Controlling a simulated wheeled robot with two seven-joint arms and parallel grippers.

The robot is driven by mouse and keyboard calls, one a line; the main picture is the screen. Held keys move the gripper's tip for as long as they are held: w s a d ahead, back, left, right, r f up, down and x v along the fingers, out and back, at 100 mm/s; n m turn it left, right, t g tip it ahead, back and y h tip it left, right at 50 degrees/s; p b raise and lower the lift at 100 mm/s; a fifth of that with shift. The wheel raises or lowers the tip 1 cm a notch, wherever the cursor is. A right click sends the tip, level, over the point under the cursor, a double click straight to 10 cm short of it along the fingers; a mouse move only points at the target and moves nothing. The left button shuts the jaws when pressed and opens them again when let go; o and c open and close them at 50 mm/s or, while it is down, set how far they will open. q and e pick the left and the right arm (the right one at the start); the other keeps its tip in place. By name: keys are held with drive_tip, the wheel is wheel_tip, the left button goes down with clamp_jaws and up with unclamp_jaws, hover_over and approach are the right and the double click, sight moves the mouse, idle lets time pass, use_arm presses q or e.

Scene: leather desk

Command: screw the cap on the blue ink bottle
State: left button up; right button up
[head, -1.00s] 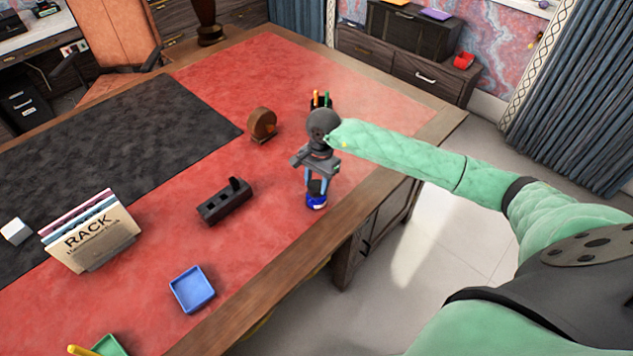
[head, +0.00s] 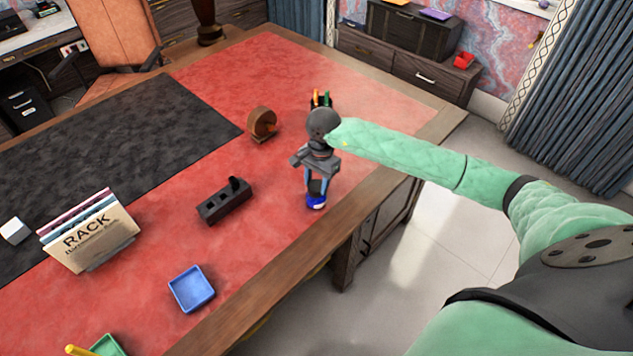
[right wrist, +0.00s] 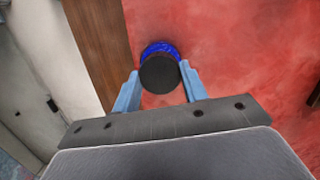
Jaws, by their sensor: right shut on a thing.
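The blue ink bottle (head: 316,202) stands upright on the red leather of the desk, near the wooden edge. The black cap (head: 317,187) is on top of it, in line with the bottle. My right gripper (head: 316,183) points straight down from above, its two blue fingers shut on the sides of the cap. In the right wrist view the round black cap (right wrist: 159,73) sits between the fingertips (right wrist: 158,80), and the blue bottle (right wrist: 160,48) shows behind it. Whether the threads are engaged cannot be seen. My left gripper is not in view.
A black block with slots (head: 224,203) lies left of the bottle. A blue tray (head: 192,289) is nearer the front. A brown round object (head: 262,124) and a pen holder (head: 321,103) stand behind. A file rack (head: 92,236) is at left. The red leather around the bottle is mostly clear.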

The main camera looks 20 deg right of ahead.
sight(318, 182)
idle(0.3)
drive_tip(key=o, duration=1)
drive_tip(key=shift+r+b, duration=0.3)
drive_tip(key=shift+b, duration=0.05)
drive_tip(key=r, duration=0.2)
drive_tip(key=r+b, duration=0.2)
drive_tip(key=r, duration=0.1)
drive_tip(key=shift+w+d+r, duration=0.3)
drive_tip(key=shift+d+r, duration=0.05)
drive_tip(key=shift+d, duration=0.05)
drive_tip(key=shift+d+r, duration=0.1)
drive_tip(key=shift+r, duration=0.65)
